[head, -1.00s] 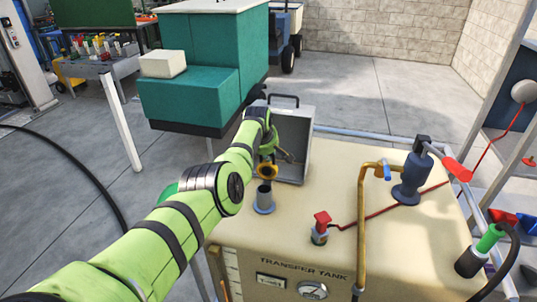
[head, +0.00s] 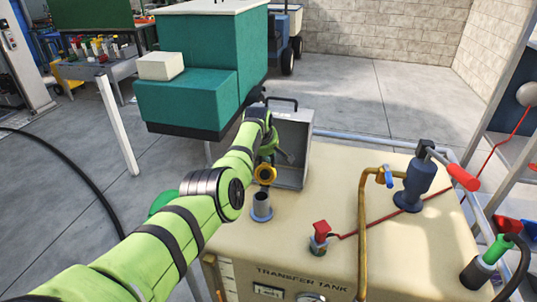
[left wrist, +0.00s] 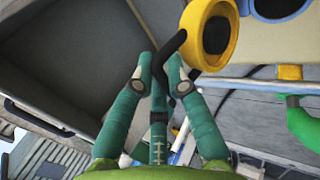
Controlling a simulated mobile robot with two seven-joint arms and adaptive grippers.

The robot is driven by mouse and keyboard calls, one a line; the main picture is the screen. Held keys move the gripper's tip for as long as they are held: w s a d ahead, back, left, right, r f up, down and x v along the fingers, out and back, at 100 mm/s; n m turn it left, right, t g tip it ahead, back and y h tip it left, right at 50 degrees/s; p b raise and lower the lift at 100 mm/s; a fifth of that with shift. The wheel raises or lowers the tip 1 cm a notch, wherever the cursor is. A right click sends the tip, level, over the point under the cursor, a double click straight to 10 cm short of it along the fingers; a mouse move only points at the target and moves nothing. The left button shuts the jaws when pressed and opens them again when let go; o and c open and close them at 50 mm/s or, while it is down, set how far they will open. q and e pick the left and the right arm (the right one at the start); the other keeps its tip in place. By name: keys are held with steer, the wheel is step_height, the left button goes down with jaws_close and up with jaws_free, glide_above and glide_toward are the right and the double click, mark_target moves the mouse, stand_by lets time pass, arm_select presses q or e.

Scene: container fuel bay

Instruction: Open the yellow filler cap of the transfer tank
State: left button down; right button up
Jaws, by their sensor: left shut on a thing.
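The yellow filler cap (head: 265,174) is off the transfer tank (head: 390,235) and hangs just behind and above the open filler neck (head: 261,205). The neck is a dark tube on a blue flange. My left gripper (head: 277,154) is behind the cap, partly hidden by my own arm. In the left wrist view the cap (left wrist: 208,35) is tilted, with its hollow side showing. The green fingers of the left gripper (left wrist: 160,72) are shut on the cap's dark bent handle (left wrist: 166,52). A blue ring, likely the neck's flange, shows at the top edge. My right gripper is out of view.
An open grey metal box (head: 294,142) stands on the tank right behind the cap. A red valve (head: 320,236), a yellow pipe (head: 362,225) and a blue hand pump (head: 413,184) stand to the right. A teal cabinet (head: 200,75) is beyond. The tank top between them is mostly clear.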

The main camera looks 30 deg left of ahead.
arm_select(q)
steer(key=shift+s+f, duration=0.2)
steer(key=shift+f, duration=0.15)
steer(key=c, duration=1.2)
jaws_free()
steer(key=shift+w+r, duration=0.1)
steer(key=shift+r, duration=0.15)
steer(key=shift+r, duration=0.3)
steer(key=v, duration=1.1)
steer(key=shift+s+d, duration=0.1)
steer(key=shift+s, duration=0.1)
